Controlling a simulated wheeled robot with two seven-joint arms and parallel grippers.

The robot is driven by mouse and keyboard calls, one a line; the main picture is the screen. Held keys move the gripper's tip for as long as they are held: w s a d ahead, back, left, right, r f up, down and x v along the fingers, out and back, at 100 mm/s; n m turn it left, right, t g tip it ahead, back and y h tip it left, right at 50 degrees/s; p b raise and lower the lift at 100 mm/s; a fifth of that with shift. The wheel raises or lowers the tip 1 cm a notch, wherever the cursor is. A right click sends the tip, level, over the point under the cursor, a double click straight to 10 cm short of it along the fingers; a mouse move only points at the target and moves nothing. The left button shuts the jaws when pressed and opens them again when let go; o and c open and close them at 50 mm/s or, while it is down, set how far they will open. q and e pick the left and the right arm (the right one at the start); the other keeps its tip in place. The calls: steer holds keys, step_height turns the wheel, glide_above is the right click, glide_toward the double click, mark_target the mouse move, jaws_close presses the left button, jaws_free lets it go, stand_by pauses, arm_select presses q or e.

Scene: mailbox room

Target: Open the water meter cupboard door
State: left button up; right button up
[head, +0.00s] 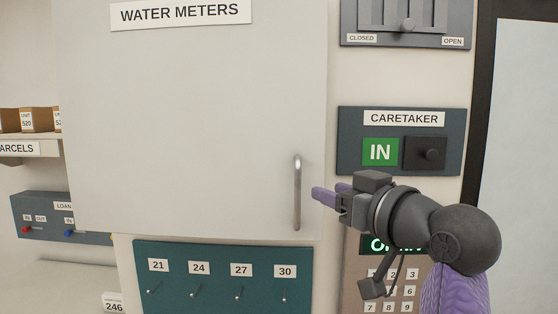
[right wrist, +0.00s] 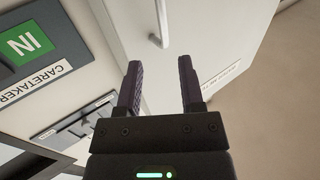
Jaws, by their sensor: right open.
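The water meter cupboard door (head: 190,120) is a large pale grey panel under a "WATER METERS" label (head: 181,13). Its right edge stands out from the wall; I cannot tell whether it is fully closed. A vertical metal bar handle (head: 297,192) is near its lower right edge. My right gripper (head: 328,191) is open and empty, just right of the handle and apart from it. In the right wrist view the handle (right wrist: 161,22) lies beyond the two dark fingers (right wrist: 160,82), roughly between their lines, on the door (right wrist: 215,30). My left gripper is not in view.
A caretaker panel (head: 345,120) and a keypad (head: 390,290) are on the wall right of the door, partly behind my right arm. A teal key-hook board (head: 215,300) hangs below the door. A parcel shelf (head: 25,160) and loan panel (head: 30,210) are at left.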

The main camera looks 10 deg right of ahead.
mark_target(300, 178)
steer(key=w, duration=0.1)
steer(key=w+a+p, duration=0.1)
steer(key=w+r, duration=0.1)
steer(key=shift+w+a+p, duration=0.1)
steer(key=shift+a+p, duration=0.2)
steer(key=shift+p, duration=0.05)
steer(key=x, duration=0.1)
steer(key=p+x, duration=0.1)
steer(key=x, duration=0.2)
steer(key=shift+w+f, duration=0.25)
steer(key=shift+w, duration=0.15)
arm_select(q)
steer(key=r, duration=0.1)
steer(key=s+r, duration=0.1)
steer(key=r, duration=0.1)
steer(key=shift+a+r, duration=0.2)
arm_select(e)
steer(key=shift+w+a, duration=0.15)
steer(key=shift+w, duration=0.05)
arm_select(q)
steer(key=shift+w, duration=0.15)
arm_select(e)
steer(key=shift+w, duration=0.1)
jaws_close()
